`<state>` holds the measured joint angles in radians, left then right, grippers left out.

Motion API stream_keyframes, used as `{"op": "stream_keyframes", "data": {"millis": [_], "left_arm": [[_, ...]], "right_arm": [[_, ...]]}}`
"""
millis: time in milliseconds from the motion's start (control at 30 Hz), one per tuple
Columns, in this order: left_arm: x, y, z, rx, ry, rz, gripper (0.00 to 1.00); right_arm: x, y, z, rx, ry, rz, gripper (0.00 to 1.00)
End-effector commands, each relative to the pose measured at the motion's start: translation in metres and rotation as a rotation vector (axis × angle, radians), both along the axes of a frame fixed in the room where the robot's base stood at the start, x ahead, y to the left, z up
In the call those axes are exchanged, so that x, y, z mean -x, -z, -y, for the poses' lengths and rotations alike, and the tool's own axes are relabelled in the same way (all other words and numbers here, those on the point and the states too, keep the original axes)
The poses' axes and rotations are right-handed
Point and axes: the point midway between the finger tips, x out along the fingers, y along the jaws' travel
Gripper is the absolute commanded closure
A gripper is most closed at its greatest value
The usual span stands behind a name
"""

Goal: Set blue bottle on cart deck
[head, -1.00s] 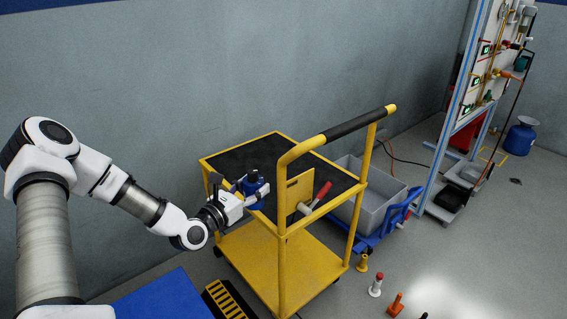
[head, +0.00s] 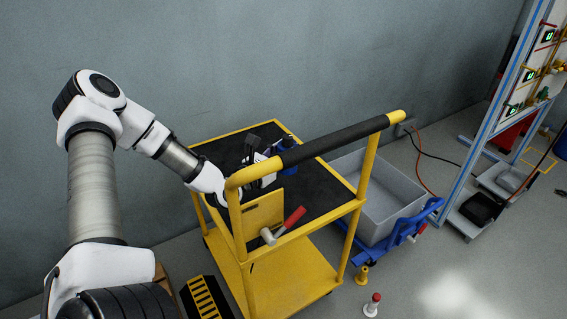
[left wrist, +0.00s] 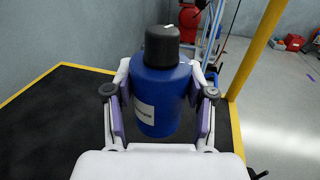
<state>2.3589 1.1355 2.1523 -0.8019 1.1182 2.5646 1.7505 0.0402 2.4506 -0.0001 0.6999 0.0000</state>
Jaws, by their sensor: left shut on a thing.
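The blue bottle (left wrist: 158,90), with a black cap and a white label, stands upright between the purple-padded fingers of my left gripper (left wrist: 160,112). In the head view the bottle (head: 287,170) is partly hidden by the cart's handle and my gripper. My left gripper is shut on it, over the black upper deck (head: 325,203) of the yellow cart. The deck also shows in the left wrist view (left wrist: 45,118). I cannot tell whether the bottle's base touches the deck. My right gripper is not in view.
The cart's push handle (head: 345,136) rises in front of my left gripper. A red-handled mallet (head: 294,217) is at the cart's near side. A grey bin (head: 385,213) on a blue dolly stands to the right. Bare deck lies around the bottle.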

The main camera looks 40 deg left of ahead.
Motion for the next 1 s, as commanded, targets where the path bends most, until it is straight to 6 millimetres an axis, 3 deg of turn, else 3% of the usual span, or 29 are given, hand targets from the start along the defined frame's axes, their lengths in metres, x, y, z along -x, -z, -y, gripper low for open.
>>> {"op": "stream_keyframes", "data": {"millis": [33, 400, 800, 833, 900, 1000], "left_arm": [[0.000, 0.020, 0.000, -0.006, 0.002, -0.004, 1.00], [0.000, 0.077, 0.000, -0.003, 0.002, -0.001, 1.00], [0.000, 0.081, 0.000, -0.001, 0.000, 0.002, 1.00], [0.000, 0.081, 0.000, -0.001, 0.000, 0.000, 0.42], [0.000, 0.080, 0.000, -0.001, 0.000, 0.000, 0.21], [0.000, 0.080, 0.000, -0.001, 0.001, 0.000, 0.21]], "right_arm": [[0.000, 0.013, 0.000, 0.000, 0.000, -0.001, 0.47], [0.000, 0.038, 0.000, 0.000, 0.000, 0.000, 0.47], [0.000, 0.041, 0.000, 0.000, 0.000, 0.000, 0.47], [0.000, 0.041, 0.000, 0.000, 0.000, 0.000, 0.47], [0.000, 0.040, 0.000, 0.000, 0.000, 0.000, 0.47], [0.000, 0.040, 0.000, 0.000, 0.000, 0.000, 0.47]]}}
